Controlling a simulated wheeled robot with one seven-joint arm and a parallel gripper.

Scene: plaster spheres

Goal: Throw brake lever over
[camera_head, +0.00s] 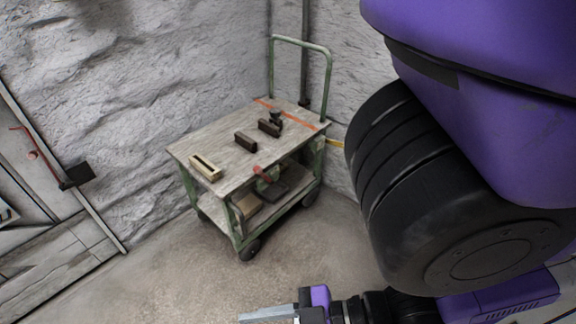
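A green-framed cart (190,150) with a wooden top stands against the stone wall in the middle of the view. A short red-ended handle (262,173), which looks like the brake lever, sticks out at the cart's front right side, just below the top. Its lower part and pivot are hard to make out. My gripper (262,315) is at the bottom edge, well below and apart from the cart. Only a grey part of its end shows, cut off by the frame, so its opening cannot be seen.
On the cart top lie a pale hollow block (206,168), a dark block (245,142) and another dark block (269,127). An orange-red stripe crosses the far end. A door with a red handle (28,146) is at left. My arm covers the right side. Floor (170,275) before the cart is clear.

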